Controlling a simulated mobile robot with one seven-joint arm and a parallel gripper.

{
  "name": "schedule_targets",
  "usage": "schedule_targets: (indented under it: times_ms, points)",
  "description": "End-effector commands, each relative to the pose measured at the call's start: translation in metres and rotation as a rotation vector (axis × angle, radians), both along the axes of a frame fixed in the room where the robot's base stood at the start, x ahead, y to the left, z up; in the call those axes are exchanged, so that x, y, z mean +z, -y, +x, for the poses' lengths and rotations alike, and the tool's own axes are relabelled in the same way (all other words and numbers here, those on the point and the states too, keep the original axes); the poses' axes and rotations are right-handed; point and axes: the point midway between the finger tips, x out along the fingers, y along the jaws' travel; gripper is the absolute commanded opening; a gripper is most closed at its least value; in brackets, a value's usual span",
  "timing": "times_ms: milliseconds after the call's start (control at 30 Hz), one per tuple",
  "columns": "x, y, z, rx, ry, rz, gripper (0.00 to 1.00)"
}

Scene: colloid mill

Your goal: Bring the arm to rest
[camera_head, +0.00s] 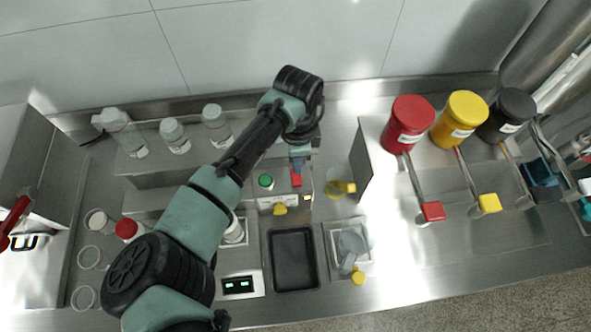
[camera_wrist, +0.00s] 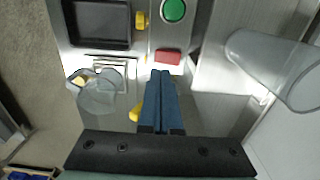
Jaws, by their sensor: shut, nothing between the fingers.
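My gripper (camera_head: 298,163) hangs at the end of my green and black arm, above the mill's control box (camera_head: 279,203). In the wrist view, its blue fingers (camera_wrist: 160,76) are pressed together with nothing between them. Their tips point toward a red switch (camera_wrist: 168,57), seen also in the head view (camera_head: 296,178); I cannot tell whether they touch it. A green button (camera_wrist: 174,10) and a yellow knob (camera_wrist: 141,19) are on the same box. My arm hides part of the bench in the head view.
A black tray (camera_head: 293,259), a scale (camera_head: 238,285) and a clear beaker (camera_head: 351,246) stand in front of the box. Red (camera_head: 409,122), yellow (camera_head: 459,118) and black (camera_head: 507,115) jars stand right. White-capped bottles (camera_head: 174,135) stand back left. A clear cone-shaped vessel (camera_wrist: 275,68) is near the fingers.

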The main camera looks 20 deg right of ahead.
Motion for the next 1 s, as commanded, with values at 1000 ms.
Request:
schedule_targets:
  times_ms: [1000]
  points:
    - [0.112,0.13,0.046,0.106,0.343,-0.462,0.0]
